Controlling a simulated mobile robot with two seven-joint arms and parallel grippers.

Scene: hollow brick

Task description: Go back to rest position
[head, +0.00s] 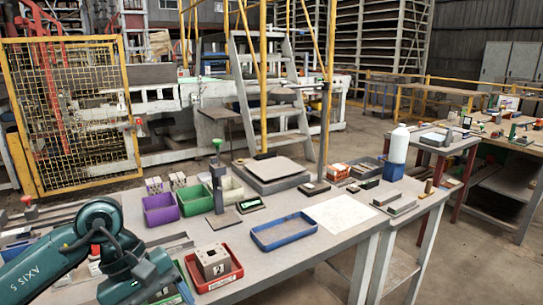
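My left arm comes in at the lower left, teal and dark. Its dark end part, with my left gripper (150,283), is bent down near the table's front left edge; the fingers cannot be made out. My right gripper is not in view. A grey hollow brick (213,262) with holes in its top and a dark mark on its front sits in a red tray (232,279), just right of my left arm, with a gap between them.
The grey table (340,255) also bears a blue tray (284,232), a white sheet (341,214), purple and green bins (194,198), a green-knobbed stand (217,180), a scale (271,172) and a white bottle (397,145). A yellow mesh fence (75,115) stands behind.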

